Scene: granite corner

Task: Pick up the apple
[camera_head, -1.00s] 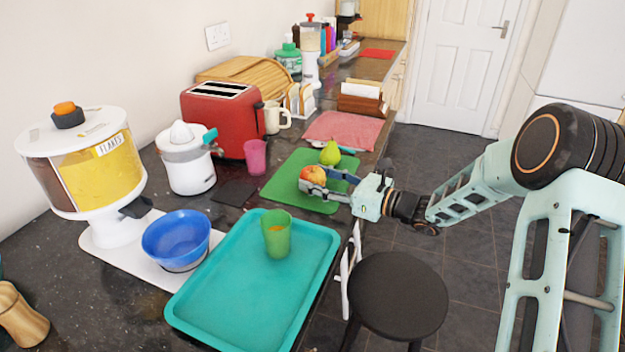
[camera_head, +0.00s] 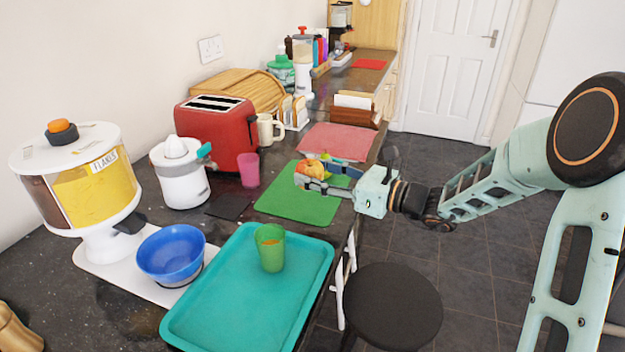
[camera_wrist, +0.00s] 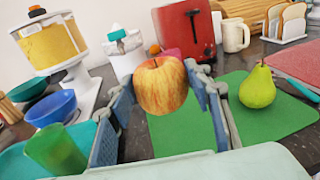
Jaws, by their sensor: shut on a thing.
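The apple (camera_wrist: 161,86), red and yellow, is held between the two fingers of my gripper (camera_head: 312,175). In the wrist view the fingers press on its left and right sides, and its top and stem face up. The apple also shows in the head view (camera_head: 309,171), above the green mat (camera_head: 290,206), with the near finger covering part of it. It looks raised off the mat; the exact gap is hard to tell.
A green pear (camera_wrist: 257,87) stands on the mat, right of the apple. A teal tray (camera_head: 215,318) with a green cup (camera_head: 270,252), a red toaster (camera_head: 222,135), a pink cup (camera_head: 248,168) and a blue bowl (camera_head: 171,252) are nearby. A dark stool (camera_head: 393,305) stands below the counter edge.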

